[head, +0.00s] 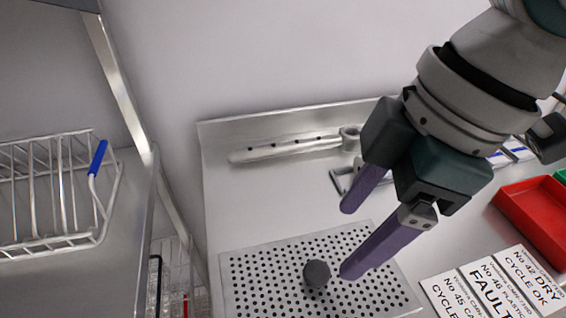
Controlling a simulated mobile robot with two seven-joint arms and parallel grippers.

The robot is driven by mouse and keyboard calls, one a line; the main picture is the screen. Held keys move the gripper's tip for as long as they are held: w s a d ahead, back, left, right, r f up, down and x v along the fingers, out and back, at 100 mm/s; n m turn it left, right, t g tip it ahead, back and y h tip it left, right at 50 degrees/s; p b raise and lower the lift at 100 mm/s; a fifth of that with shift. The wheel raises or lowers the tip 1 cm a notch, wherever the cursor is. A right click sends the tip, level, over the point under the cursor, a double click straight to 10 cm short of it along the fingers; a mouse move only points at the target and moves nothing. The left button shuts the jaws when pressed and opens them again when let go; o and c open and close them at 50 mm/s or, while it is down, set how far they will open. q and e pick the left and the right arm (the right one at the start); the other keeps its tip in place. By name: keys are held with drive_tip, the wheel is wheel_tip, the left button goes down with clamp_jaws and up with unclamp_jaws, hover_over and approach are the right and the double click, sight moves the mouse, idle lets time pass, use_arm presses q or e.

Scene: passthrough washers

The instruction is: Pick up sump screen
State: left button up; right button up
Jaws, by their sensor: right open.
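The sump screen (250,282) is a flat grey perforated metal plate with a dark round knob (317,273) on it. It lies on the steel counter at the bottom middle of the head view, and its lower edge runs out of the picture. My right gripper (350,240) comes in from the upper right, with its two purple fingers apart and nothing between them. One fingertip appears just right of the knob and the other lies farther back. How high they are above the screen I cannot tell. My left gripper is not in view.
A perforated wash arm (285,150) lies at the counter's back, with a metal bracket partly behind my gripper. A red tray (538,212) and labelled cards (490,285) are at the right. A wire rack (60,190) with a blue handle stands left, beyond a metal post.

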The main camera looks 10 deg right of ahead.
sight(317, 271)
drive_tip(key=b+x, duration=0.1)
drive_tip(key=x, duration=0.8)
drive_tip(key=shift+w+f, duration=0.1)
drive_tip(key=shift+f, duration=0.35)
clamp_jaws()
drive_tip(key=shift+r, duration=0.1)
idle(0.8)
